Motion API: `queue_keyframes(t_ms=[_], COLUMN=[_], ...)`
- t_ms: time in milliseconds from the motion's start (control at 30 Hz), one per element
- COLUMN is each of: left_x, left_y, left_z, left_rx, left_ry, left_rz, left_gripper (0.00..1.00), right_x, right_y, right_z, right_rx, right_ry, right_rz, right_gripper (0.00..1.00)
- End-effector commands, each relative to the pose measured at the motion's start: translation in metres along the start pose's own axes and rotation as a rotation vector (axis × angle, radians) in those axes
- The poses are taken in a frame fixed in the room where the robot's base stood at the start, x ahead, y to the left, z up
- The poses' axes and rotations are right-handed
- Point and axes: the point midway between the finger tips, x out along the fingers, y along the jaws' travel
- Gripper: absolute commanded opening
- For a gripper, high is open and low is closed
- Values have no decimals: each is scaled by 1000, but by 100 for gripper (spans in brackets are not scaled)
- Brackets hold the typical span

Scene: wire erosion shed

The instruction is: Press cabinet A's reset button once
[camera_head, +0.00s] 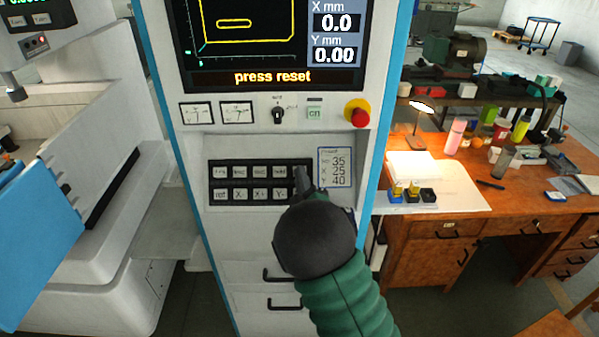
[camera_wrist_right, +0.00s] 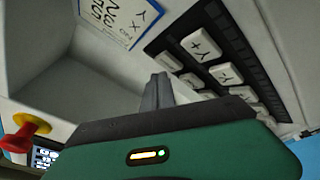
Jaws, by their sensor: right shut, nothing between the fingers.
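A white control cabinet (camera_head: 190,145) with blue edges fills the middle of the head view; I see no letter naming it. Its screen (camera_head: 250,45) reads "press reset". Below is a dark keypad (camera_head: 213,168) with two rows of pale keys, also in the wrist view (camera_wrist_right: 228,40). Most key labels are too small to read surely, so I cannot tell which is reset. My right gripper (camera_head: 299,175) is shut and empty, its tips in front of the keypad's right end, hiding some keys. In the wrist view its tips (camera_wrist_right: 157,88) stand near the keys; contact is unclear. My left gripper is out of view.
A red knob on a yellow base (camera_head: 357,113), a small switch (camera_head: 278,115) and two gauges (camera_head: 197,113) sit above the keypad. A note card (camera_head: 335,168) is right of it. A cluttered wooden desk (camera_head: 420,225) stands right, another machine (camera_head: 100,220) left.

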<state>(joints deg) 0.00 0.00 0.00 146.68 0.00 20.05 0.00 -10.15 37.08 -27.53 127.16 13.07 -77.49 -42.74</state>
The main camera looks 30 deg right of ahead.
Motion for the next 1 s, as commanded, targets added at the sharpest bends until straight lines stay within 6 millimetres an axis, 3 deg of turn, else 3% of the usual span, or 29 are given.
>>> queue_keyframes(t_ms=[1000], left_x=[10], left_y=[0], left_z=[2], left_rx=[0], left_ry=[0], left_rz=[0], left_gripper=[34], right_x=[8], right_y=[-6], right_z=[7], right_rx=[0], right_ry=[0], right_rz=[0], right_gripper=[0])
